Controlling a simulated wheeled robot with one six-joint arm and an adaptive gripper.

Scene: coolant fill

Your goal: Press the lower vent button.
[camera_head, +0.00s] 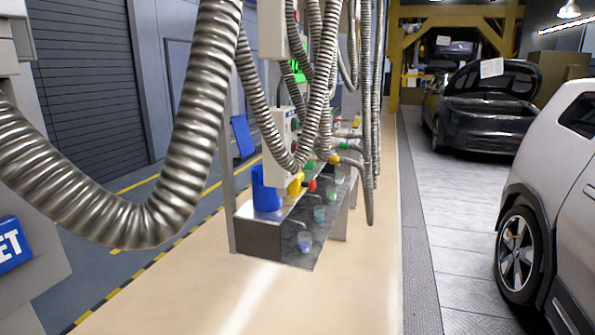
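A white control box (279,148) hangs on the filling station in the middle of the camera_head view, partly behind a metal hose. My gripper is not in view.
Large ribbed metal hoses (185,150) hang across the left and centre foreground. The station bench (258,240) carries a blue container (265,190) and several coloured fittings. A white car (560,190) stands at right, a dark car (487,115) behind. The beige floor in front is clear.

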